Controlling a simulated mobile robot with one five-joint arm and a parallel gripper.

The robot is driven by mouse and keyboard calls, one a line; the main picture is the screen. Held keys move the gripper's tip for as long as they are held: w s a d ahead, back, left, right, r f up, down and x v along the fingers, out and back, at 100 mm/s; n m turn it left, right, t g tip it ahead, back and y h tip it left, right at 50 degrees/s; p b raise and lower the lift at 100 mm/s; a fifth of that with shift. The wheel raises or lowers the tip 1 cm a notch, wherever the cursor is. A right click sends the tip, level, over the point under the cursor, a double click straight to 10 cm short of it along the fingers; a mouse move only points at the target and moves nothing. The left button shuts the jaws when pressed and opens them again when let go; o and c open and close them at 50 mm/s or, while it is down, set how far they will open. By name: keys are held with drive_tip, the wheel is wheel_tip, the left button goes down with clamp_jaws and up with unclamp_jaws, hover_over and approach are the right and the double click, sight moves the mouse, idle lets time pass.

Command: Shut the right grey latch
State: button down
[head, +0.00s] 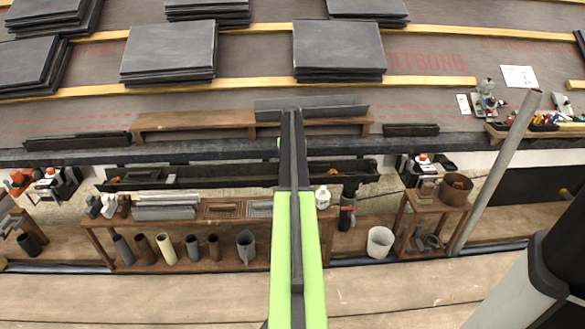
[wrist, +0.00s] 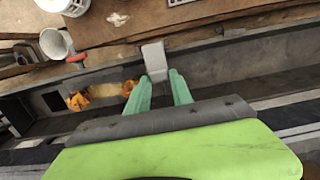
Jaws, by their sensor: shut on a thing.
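In the wrist view, a light grey latch (wrist: 154,56) with a flat, tab-like end stands at the edge of a long dark gutter (wrist: 225,62). My gripper (wrist: 160,78) has its two green fingers on either side of the latch's lower end and is shut on it. Whether the latch is fully closed cannot be told. In the head view, my green arm reaches over the middle of the dark gutter (head: 345,168). It hides the fingers and the latch there.
Orange-brown debris (wrist: 78,101) lies in the gutter. A wooden bench (head: 180,260) with tubes and grey pieces stands in front. A white bucket (head: 380,242) and a small side table (head: 425,205) stand at the right. A grey pipe (head: 500,165) leans beside them. Slate stacks (head: 338,48) lie on the roof.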

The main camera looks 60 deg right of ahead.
drive_tip(key=shift+w+f+y, duration=0.1)
drive_tip(key=shift+f+y, duration=0.05)
drive_tip(key=shift+y, duration=0.15)
drive_tip(key=c, duration=1.1)
unclamp_jaws()
